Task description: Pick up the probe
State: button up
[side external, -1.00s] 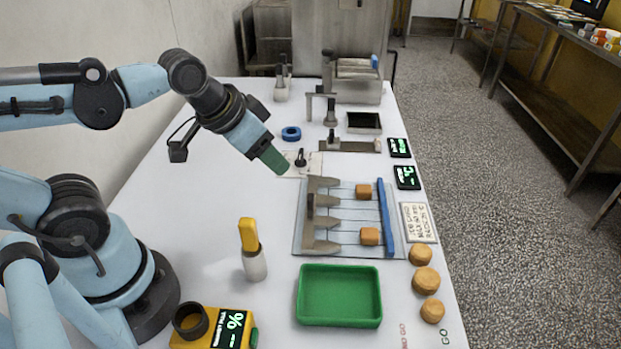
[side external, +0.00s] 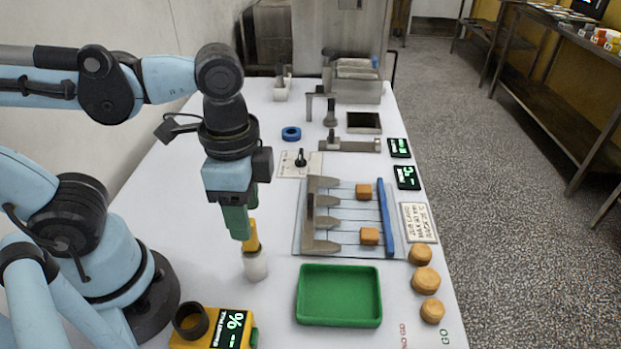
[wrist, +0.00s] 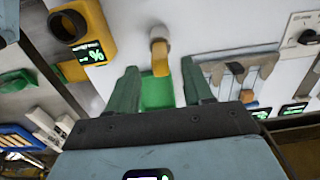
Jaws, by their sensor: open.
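The probe has a yellow handle (side external: 252,240) and stands upright in a white cup-shaped holder (side external: 255,265) on the white table. My gripper (side external: 245,222), with green fingers, points down at the handle's top. One finger hides part of the handle in the side view. I cannot tell whether a finger touches the handle.
A green tray (side external: 339,296) lies right of the holder. A yellow meter with a % display (side external: 228,330) is in front. Round tan pieces (side external: 425,280) line the right edge.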

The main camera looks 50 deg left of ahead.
aim_at(252, 248)
jog(key=shift+f, duration=2.9)
grip_shut()
jog(key=shift+r, duration=0.1)
